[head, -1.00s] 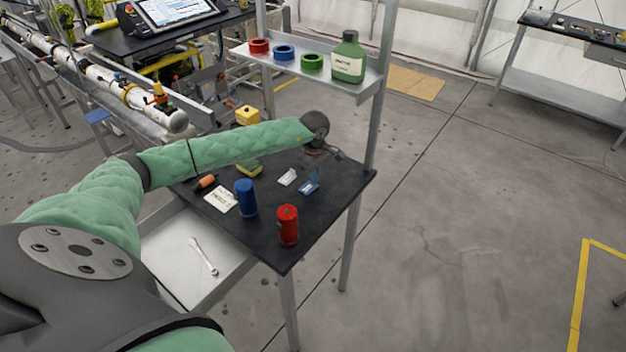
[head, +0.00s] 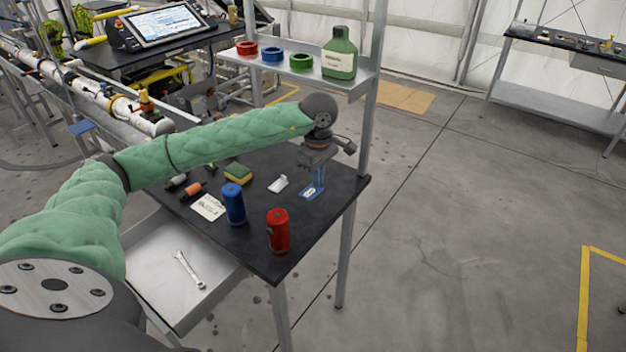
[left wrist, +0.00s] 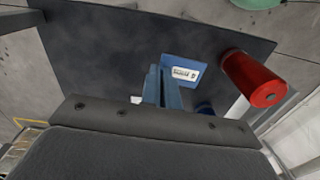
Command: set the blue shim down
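The blue shim (head: 312,193) is a small flat blue plate with a white label, at the right part of the dark table top (head: 248,245). My left gripper (head: 318,186) points down over it. In the left wrist view the gripper's blue fingers (left wrist: 163,90) are close together, with the blue shim (left wrist: 184,71) at their tips. The fingers look shut on it, though the grasped part is hidden. The shim is at or just above the table; I cannot tell whether it touches. My right gripper is not in view.
A white shim-like part (head: 278,183) lies left of the blue shim. A red can (head: 278,232) and a blue can (head: 234,204) stand nearer. A shelf post (head: 369,130) rises behind the gripper. Clear table surrounds the blue shim, with the right edge close.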

